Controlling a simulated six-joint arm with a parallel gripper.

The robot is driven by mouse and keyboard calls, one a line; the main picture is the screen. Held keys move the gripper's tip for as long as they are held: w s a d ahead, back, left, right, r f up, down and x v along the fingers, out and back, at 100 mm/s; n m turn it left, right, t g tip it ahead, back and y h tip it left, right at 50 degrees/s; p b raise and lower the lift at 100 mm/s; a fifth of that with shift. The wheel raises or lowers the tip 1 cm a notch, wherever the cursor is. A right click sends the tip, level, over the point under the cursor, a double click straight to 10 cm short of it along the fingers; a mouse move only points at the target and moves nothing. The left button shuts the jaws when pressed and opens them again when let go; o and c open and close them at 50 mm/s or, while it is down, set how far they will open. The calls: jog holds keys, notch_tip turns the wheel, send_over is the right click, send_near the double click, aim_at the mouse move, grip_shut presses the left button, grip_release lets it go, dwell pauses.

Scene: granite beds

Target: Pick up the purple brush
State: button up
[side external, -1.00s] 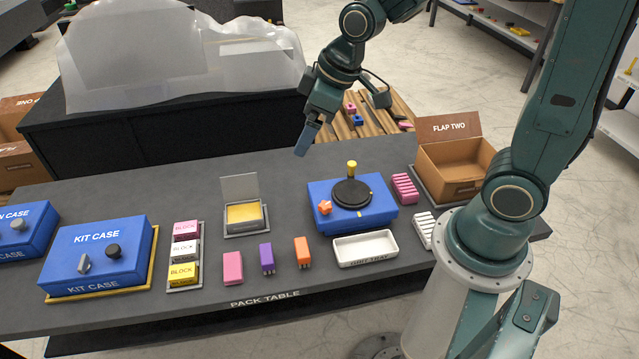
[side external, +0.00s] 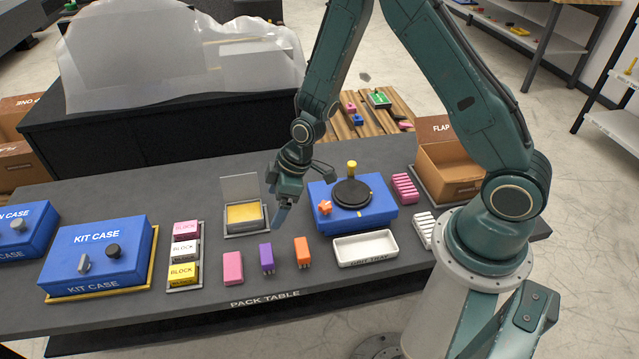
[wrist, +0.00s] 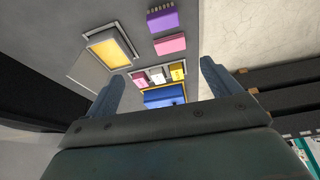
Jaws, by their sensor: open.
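The purple brush (side external: 267,257) stands on the pack table between a pink block (side external: 233,268) and an orange brush (side external: 302,252). In the wrist view the purple brush (wrist: 162,19) shows near the top edge, with its row of bristle tips toward the top. My gripper (side external: 282,218) is above the table, up and slightly right of the purple brush in the side view, and apart from it. The wrist view shows its two fingers (wrist: 165,88) spread wide with nothing held between them.
A blue turntable box (side external: 380,212) with a black disc and a white tray (side external: 365,261) stand to the right. An open case with a yellow pad (side external: 243,232) is just left of my gripper. A rack of blocks (side external: 172,288) and a blue kit case (side external: 98,250) lie farther left.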

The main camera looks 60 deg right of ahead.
send_near(266, 254)
jog(key=d+r, duration=0.1)
jog(key=r, duration=0.1)
jog(key=shift+s+f+n, duration=0.15)
jog(key=shift+f+n, duration=0.05)
jog(key=shift+n, duration=0.1)
jog(key=shift+x, duration=4.3)
jog(key=shift+s+a, duration=0.1)
jog(key=shift+a, duration=0.05)
jog(key=shift+x, duration=2.55)
jog(key=shift+a, duration=0.1)
jog(key=c, duration=1.1)
